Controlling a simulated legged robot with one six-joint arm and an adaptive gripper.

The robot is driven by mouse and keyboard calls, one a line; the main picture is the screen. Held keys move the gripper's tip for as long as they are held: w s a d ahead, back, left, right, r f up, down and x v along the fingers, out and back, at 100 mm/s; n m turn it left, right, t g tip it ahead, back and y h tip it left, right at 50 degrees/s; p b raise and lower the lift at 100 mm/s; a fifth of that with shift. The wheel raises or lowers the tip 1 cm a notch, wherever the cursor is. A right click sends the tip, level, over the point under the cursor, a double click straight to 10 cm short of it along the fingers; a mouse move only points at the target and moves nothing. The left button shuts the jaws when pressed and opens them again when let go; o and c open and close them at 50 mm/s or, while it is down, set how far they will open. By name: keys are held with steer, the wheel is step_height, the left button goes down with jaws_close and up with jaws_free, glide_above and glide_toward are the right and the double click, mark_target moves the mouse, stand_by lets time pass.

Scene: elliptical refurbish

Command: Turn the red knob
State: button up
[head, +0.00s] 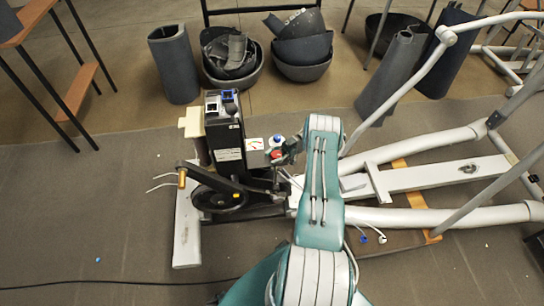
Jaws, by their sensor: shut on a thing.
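The red knob (276,154) is a small red spot on the elliptical machine, beside a black upright unit (224,133) with a white label. A blue-and-white round part (277,141) sits just behind the knob. My teal and white arm reaches forward from the bottom of the head view. My gripper (283,151) is small and dark at the arm's far end, at the right side of the red knob. It is shut on the knob, and its fingers are partly hidden by my arm and the knob.
A black flywheel with a crank (220,196) is left of my arm. White frame tubes (425,217) run right. Grey bins and bowls (302,50) stand behind. A stool (75,90) is at left. A black cable (120,284) crosses the open floor at lower left.

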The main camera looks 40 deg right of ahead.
mark_target(272, 155)
stand_by(0.5)
steer(key=o, duration=0.9)
steer(key=shift+w+d, duration=0.1)
step_height(272, 155, up, 10)
steer(key=shift+f, duration=0.1)
